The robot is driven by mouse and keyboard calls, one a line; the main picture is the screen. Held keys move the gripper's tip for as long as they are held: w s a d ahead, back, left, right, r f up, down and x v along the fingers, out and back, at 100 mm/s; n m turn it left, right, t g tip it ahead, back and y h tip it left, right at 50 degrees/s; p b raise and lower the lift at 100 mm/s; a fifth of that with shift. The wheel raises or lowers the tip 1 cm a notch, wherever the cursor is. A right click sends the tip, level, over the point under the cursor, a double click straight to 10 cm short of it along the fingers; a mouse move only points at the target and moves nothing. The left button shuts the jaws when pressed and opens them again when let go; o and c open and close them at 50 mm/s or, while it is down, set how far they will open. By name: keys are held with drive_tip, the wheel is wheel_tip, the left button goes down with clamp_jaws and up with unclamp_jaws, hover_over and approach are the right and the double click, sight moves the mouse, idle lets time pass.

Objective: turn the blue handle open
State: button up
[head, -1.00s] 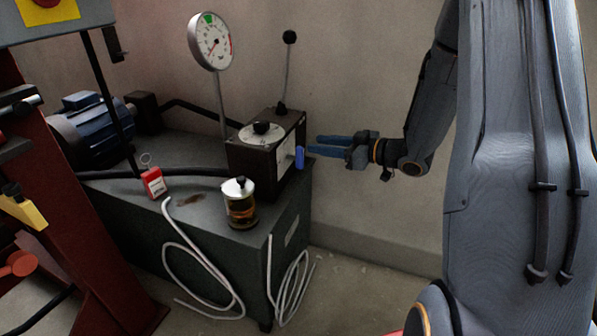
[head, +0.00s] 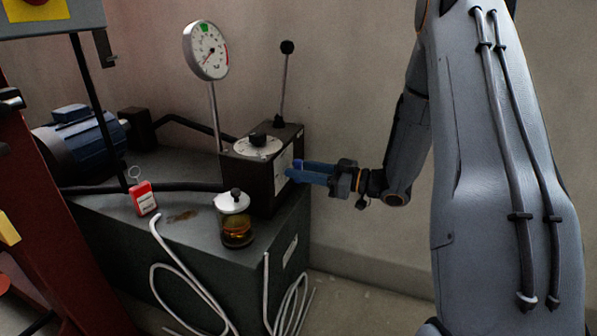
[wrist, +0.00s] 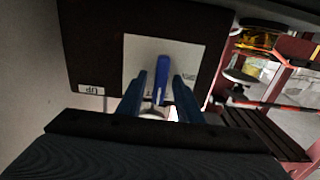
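The blue handle (wrist: 162,78) is on the white plate (wrist: 190,56) on the side of a dark box (head: 250,175). In the wrist view it stands between the two blue fingers of my gripper (wrist: 160,95), with a gap visible on each side. In the head view my gripper (head: 292,172) reaches the box's right side, and its fingers largely cover the handle; only a small bit of blue shows above them. My gripper is open around the handle. Whether a finger touches it cannot be told.
The box stands on a dark green bench (head: 180,235). A round gauge (head: 206,50) and a lever (head: 285,75) rise behind it. A glass jar (head: 236,225) and a red tag (head: 143,198) are on the bench. The wall (head: 355,110) is right of the box.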

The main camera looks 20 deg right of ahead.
drive_tip(key=shift+w+a, duration=0.15)
drive_tip(key=shift+a, duration=0.05)
clamp_jaws()
